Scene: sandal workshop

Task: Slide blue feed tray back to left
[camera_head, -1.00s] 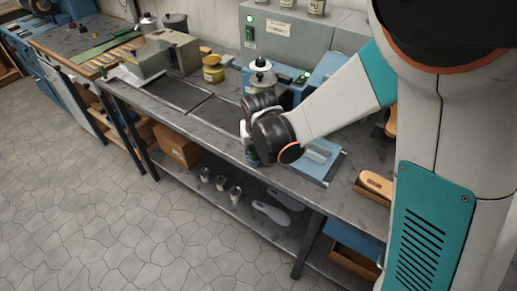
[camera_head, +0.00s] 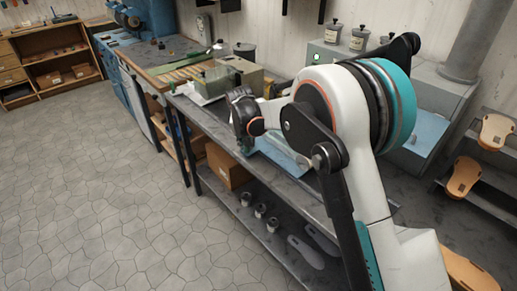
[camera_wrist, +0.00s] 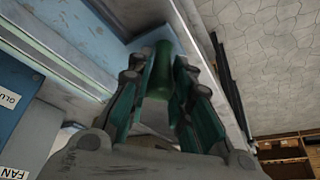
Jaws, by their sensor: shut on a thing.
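The blue feed tray (camera_head: 283,157) lies flat on the grey bench, partly hidden behind my arm. My gripper (camera_head: 246,147) is low at the tray's left end, by the bench's front edge. In the wrist view, my gripper (camera_wrist: 168,95) is shut around a dark green upright piece (camera_wrist: 163,72), which looks like the tray's handle. Light blue surface shows just beyond it. The exact contact at the fingertips is partly hidden by the finger links.
A grey-beige box machine (camera_head: 240,76) stands on the bench to the left of the tray. Blue machine housing marked "GLU" (camera_wrist: 12,98) is close by in the wrist view. A lower shelf holds a cardboard box (camera_head: 226,166) and several small items. Floor in front is clear.

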